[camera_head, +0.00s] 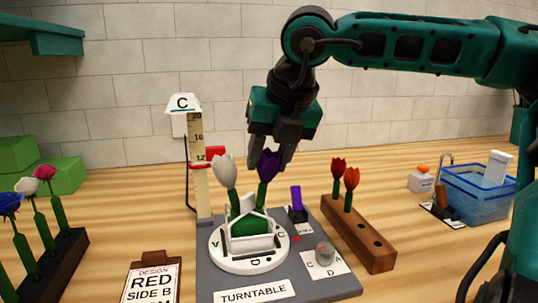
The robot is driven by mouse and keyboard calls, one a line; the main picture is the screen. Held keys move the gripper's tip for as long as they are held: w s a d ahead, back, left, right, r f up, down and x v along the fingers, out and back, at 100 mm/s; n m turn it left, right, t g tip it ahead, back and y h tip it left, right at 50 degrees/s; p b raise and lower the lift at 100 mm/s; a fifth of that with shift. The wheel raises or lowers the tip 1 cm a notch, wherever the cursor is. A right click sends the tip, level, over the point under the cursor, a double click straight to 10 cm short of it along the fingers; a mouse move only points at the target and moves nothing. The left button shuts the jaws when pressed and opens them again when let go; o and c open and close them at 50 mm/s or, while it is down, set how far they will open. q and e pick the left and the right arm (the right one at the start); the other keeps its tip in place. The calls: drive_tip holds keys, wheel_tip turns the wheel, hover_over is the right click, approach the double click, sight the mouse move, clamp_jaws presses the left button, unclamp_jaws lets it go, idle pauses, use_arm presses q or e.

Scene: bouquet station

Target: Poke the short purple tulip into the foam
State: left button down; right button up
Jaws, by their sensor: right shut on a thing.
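The purple tulip (269,164) is upright on a green stem, its bloom just below and between the fingers of my right gripper (270,157). The right gripper is shut on the purple tulip. The stem runs down to the green foam (250,226) in the white holder on the round turntable (222,254). The holder's front hides the stem's lower end, so I cannot tell how deep it sits. A white tulip (224,172) stands beside it at the left, in the same foam. My left gripper is not in view.
A height gauge (198,165) stands behind the turntable. A wooden block (367,242) with two red tulips is at the right, a dark rack (50,266) with roses at the left. A clipboard sign (153,284) lies in front. A blue basket (478,194) is far right.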

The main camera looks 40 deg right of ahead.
drive_tip(key=shift+f+b, duration=0.2)
drive_tip(key=shift+b, duration=0.25)
idle(0.5)
idle(0.6)
drive_tip(key=o, duration=0.7)
drive_tip(key=shift+o, duration=0.2)
drive_tip(key=shift+p+v, duration=1.4)
drive_tip(key=shift+v, duration=1.85)
drive_tip(key=shift+o, duration=0.3)
drive_tip(key=o, duration=0.5)
